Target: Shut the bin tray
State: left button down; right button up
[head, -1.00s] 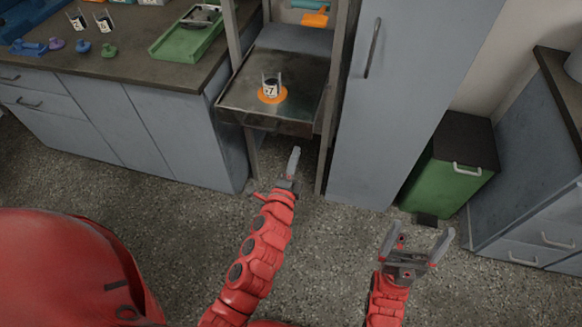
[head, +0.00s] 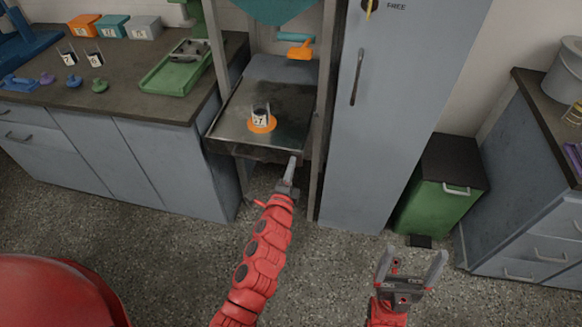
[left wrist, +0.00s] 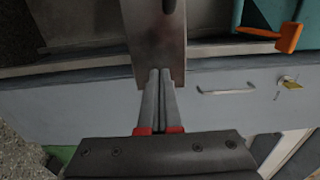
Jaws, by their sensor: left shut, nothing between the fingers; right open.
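The metal tray (head: 228,122) sticks out forward from the grey frame of the stand in the head view. My right gripper (head: 411,260) is open and empty above the floor.
A tall grey cabinet (head: 385,130) stands right of the stand, with a green bin (head: 440,205) beyond it. A counter (head: 120,95) with a green tray (head: 178,70) and several small items is at the left. The floor before the stand is clear.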

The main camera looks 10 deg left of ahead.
aim_at(304, 119)
pick_arm(q)
jog(key=w+b, duration=0.3)
jog(key=w, duration=0.3)
jog(key=w+b, duration=0.3)
jog(key=w, duration=0.3)
jog(key=w+b, duration=0.3)
jog(key=w, duration=0.4)
jog(key=shift+d+f, duration=0.2)
jog(key=shift+d, duration=0.15)
jog(key=shift+w+r, duration=0.1)
jog(key=shift+w, duration=0.3)
jog(key=shift+w+r, duration=0.1)
jog(key=shift+r, duration=0.4)
